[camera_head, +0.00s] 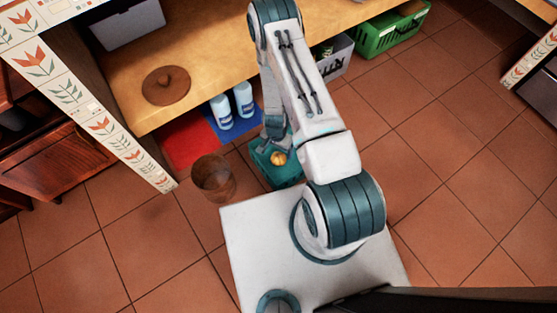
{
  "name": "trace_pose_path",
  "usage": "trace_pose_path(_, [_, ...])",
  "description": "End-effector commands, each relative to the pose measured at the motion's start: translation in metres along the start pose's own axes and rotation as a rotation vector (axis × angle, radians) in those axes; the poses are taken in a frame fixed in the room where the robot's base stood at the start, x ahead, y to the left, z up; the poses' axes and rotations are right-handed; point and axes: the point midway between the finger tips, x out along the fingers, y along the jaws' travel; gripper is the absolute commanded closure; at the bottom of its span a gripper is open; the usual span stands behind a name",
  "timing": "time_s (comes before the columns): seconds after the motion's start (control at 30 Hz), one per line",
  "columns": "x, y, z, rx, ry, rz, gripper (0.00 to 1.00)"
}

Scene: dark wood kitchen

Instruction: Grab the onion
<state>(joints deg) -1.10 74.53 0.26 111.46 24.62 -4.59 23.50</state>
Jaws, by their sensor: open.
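A small golden-yellow onion (278,157) shows inside or on top of a teal bin (259,165) on the floor, just in front of the low shelf. My gripper (271,143) hangs beyond my arm, just above and slightly left of the onion in the picture. The gripper is open, and I see nothing held in it. The fingers are small and partly covered by my arm, so I cannot tell whether they touch the onion or the bin.
A brown wooden bucket (213,178) stands left of the bin. Two white-and-blue bottles (233,106) stand behind it. A wooden shelf (215,62) carries a round brown lid (166,85). Green (391,30) and grey (336,60) crates are right. Tiled floor (455,170) is clear at right.

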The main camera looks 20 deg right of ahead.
Motion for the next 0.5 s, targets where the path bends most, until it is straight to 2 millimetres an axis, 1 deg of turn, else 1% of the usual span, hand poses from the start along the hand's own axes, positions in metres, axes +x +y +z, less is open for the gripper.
trace_pose_path(0.03, [0.015,0.001,0.001,0.000,-0.002,0.001,0.15])
trace_pose_path(0.13, [0.031,0.000,0.000,-0.001,-0.001,0.000,0.15])
trace_pose_path(0.23, [0.040,-0.001,0.000,-0.001,0.000,-0.001,0.15])
trace_pose_path(0.43, [0.049,-0.001,-0.001,-0.001,0.000,0.000,0.15])
trace_pose_path(0.5, [0.057,-0.001,-0.001,-0.001,-0.001,0.000,0.15])
